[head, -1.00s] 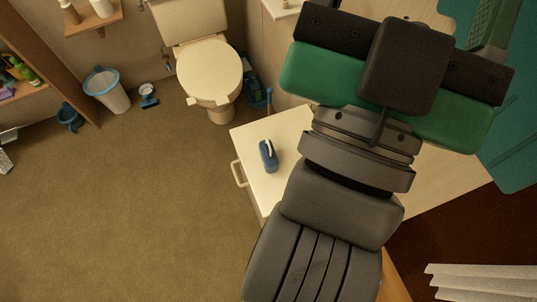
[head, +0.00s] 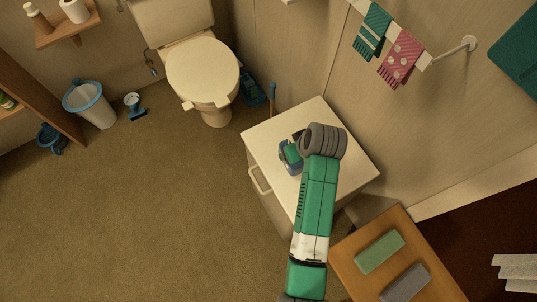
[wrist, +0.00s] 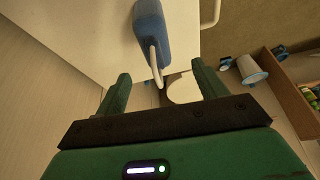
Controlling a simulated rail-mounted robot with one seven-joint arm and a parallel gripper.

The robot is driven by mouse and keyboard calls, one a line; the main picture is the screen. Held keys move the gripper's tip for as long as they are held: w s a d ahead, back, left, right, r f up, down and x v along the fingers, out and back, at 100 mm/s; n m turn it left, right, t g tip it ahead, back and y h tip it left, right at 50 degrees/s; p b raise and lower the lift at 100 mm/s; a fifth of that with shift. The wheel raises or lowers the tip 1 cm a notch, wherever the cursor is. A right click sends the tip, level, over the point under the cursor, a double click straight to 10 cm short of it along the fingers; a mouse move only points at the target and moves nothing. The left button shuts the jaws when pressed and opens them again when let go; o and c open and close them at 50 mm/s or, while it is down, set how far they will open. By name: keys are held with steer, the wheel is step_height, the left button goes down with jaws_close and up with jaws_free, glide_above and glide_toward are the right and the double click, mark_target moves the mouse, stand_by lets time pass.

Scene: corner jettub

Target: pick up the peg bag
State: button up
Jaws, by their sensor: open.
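The peg bag (wrist: 151,25) is a small blue body with a white looped handle, lying on the white cabinet top (wrist: 85,30). In the wrist view it is at the top centre, ahead of my gripper (wrist: 161,76), with its handle pointing towards the gap between the fingers. My gripper has two green fingers, spread open, with nothing between them. In the head view my gripper (head: 292,154) is over the cabinet top and hides most of the bag; only bits of blue show around it.
The cabinet's front handle (head: 259,181) faces left. A toilet (head: 203,70), a bin (head: 90,103) and a blue brush holder (head: 252,88) stand beyond. Towels (head: 400,58) hang on a wall rail. A wooden stand (head: 375,277) with folded cloths is at lower right.

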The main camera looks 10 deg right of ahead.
mark_target(294, 170)
steer(key=shift+x, duration=1)
steer(key=x, duration=0.5)
steer(key=shift+w+d+f, duration=0.25)
steer(key=shift+d, duration=0.05)
steer(key=c, duration=1.4)
